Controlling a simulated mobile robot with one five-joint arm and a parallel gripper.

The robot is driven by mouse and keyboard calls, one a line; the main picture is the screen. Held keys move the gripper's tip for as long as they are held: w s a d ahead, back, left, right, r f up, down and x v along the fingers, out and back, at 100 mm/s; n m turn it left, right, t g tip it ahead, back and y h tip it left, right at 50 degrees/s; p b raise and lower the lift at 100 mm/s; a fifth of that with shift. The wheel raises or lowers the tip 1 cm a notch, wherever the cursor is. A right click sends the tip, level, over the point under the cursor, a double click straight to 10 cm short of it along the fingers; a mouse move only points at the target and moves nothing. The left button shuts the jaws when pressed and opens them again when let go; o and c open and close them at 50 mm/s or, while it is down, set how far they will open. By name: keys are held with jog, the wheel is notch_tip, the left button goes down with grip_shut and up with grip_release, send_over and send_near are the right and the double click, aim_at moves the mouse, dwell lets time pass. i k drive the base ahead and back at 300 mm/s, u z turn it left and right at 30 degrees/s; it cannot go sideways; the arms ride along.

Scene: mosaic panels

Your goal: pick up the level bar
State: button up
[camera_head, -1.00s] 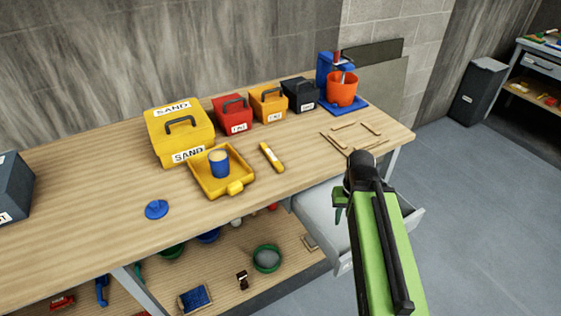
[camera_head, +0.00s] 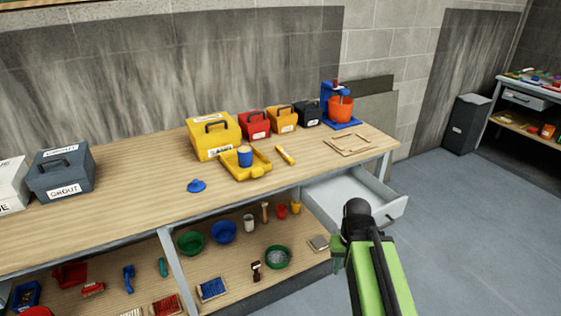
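A short yellow bar with a pale section (camera_head: 285,155), which looks like the level bar, lies on the wooden workbench (camera_head: 130,200). It is just right of a yellow tray (camera_head: 262,166) that holds a blue cup (camera_head: 245,156). My green and black arm rises at the lower right, in front of the bench. A small green part of my gripper (camera_head: 338,256) shows left of the arm, well apart from the bar. The fingertips are not clear, so its opening cannot be told.
An open, empty drawer (camera_head: 355,190) juts out below the bench's right end. Lidded boxes, an orange bucket (camera_head: 341,109) and thin wooden strips (camera_head: 348,146) stand or lie near the bar. A lower shelf holds bowls and brushes. Floor at right is clear.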

aim_at(288, 158)
jog(key=u, duration=1.3)
jog(key=i, duration=0.5)
jog(key=z, duration=0.2)
